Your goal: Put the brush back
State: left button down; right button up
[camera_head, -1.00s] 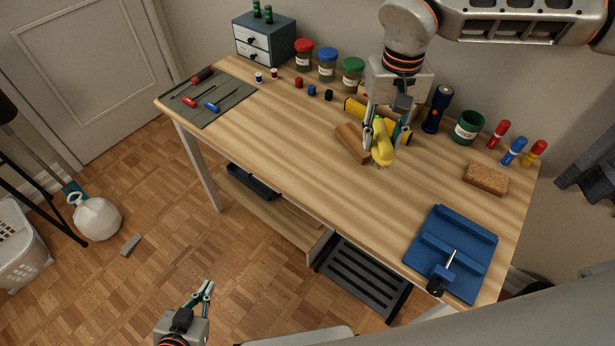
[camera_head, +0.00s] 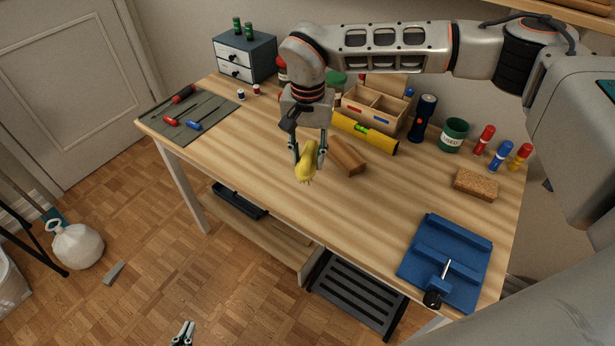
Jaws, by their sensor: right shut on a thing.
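The brush (camera_head: 306,163) is yellow, with a pale tip pointing down that looks like bristles. My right gripper (camera_head: 308,156) is shut on the brush and holds it over the middle of the desk (camera_head: 250,160). The fingers hide part of the brush. I cannot tell whether its tip touches the desk top. My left gripper (camera_head: 183,333) shows only at the bottom edge, low over the floor and away from the desk. Its fingertips are apart and nothing is between them.
A wooden block (camera_head: 347,156) lies just right of the brush. A yellow spirit level (camera_head: 366,133) and a wooden divided box (camera_head: 375,107) are behind it. The desk's front middle is clear.

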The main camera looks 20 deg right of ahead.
aim_at(307, 153)
jog(key=shift+f, duration=3.65)
jog(key=shift+f, duration=0.15)
jog(key=o, duration=1.1)
jog(key=shift+c, duration=0.2)
notch_tip(307, 153, up, 11)
jog(key=shift+r, duration=0.65)
